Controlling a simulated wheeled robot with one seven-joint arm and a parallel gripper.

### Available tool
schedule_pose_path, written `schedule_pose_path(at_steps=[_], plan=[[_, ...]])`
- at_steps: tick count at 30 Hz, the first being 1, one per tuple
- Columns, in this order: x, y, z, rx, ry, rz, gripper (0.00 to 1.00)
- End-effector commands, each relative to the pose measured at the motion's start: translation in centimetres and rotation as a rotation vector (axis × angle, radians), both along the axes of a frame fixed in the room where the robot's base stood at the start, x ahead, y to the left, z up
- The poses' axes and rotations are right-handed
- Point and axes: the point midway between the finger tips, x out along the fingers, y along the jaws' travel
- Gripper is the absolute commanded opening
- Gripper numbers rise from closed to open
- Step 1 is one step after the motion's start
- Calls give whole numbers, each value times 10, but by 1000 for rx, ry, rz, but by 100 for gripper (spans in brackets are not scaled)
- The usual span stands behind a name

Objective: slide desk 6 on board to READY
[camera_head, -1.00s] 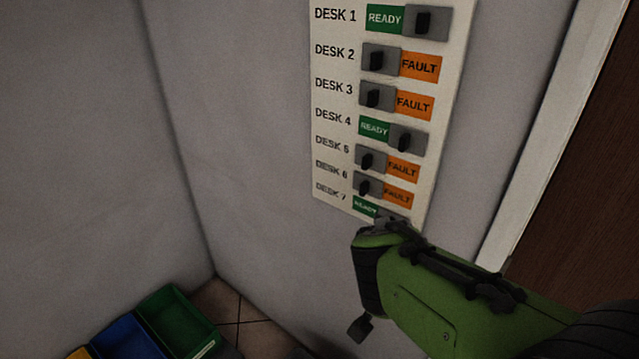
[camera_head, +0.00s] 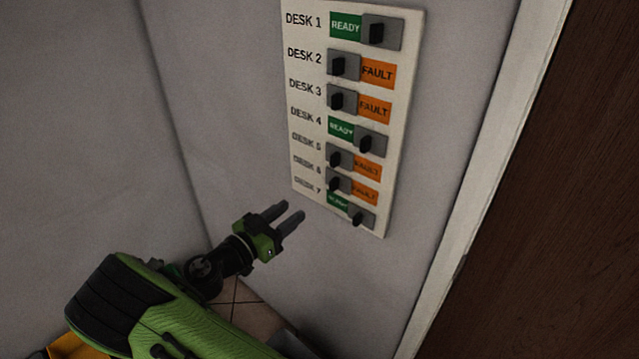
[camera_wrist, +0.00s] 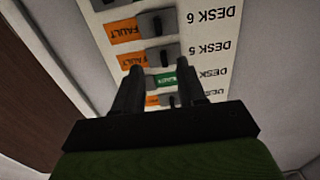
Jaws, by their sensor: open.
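The status board (camera_head: 400,110) hangs on the wall with rows DESK 1 to DESK 7. The desk 6 slider (camera_head: 340,184) has its dark knob on the left, and an orange FAULT label (camera_head: 366,193) shows to its right. My gripper (camera_head: 291,211) is open and empty, left of the board's lower end, fingers pointing up and right. In the wrist view the board appears upside down. There the desk 6 slider (camera_wrist: 157,22) is near the top, beyond the fingertips of my gripper (camera_wrist: 160,72), with its FAULT label (camera_wrist: 124,30) to the left.
The desk 5 slider (camera_head: 338,159) sits just above and shows FAULT; the desk 7 slider (camera_head: 358,217) just below shows READY. A white door frame (camera_head: 485,150) and brown door (camera_head: 560,190) stand to the right. A yellow bin (camera_head: 85,345) is at the lower left.

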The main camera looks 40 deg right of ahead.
Motion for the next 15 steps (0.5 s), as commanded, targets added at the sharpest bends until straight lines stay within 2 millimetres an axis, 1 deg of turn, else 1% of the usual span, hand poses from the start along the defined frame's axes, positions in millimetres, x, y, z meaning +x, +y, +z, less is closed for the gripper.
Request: schedule_pose_path(at_steps=[1,3,9,12,15], plan=[[-1,-13,2,-2,1,-8,40],[0,-31,2,0,2,-9,40],[5,-82,2,1,2,-8,40],[7,-105,2,2,2,-7,40],[9,-123,2,1,2,-6,40]])
